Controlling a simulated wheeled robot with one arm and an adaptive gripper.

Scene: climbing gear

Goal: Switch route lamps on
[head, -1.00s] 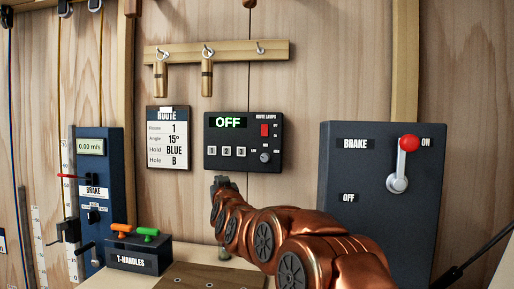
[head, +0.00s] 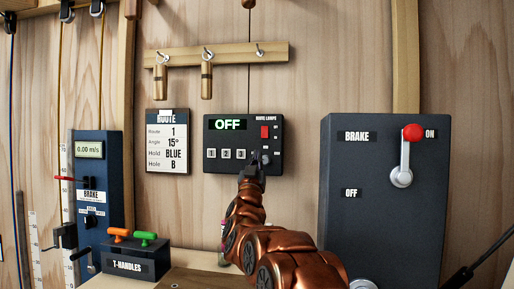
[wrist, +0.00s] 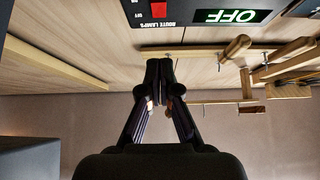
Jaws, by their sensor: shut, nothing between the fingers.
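The dark route lamps panel (head: 215,163) is mounted on the wooden wall and its green display (head: 228,125) reads OFF. A red switch (head: 264,132) sits at its upper right, with buttons 1, 2 and 3 (head: 226,154) at lower left. My gripper (head: 257,157) is shut and empty, in front of the panel's lower right, where it hides most of the knob. I cannot tell whether it touches the panel. In the wrist view my gripper (wrist: 159,68) has its fingertips together. The red switch (wrist: 158,10) and OFF display (wrist: 237,16) show upside down there.
A route card (head: 167,150) hangs left of the panel, below a wooden peg rail (head: 225,51). A large brake box (head: 350,240) with a red-knobbed lever (head: 403,165) stands at right. The T-handles box (head: 135,264) and a blue meter unit (head: 88,170) are at left.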

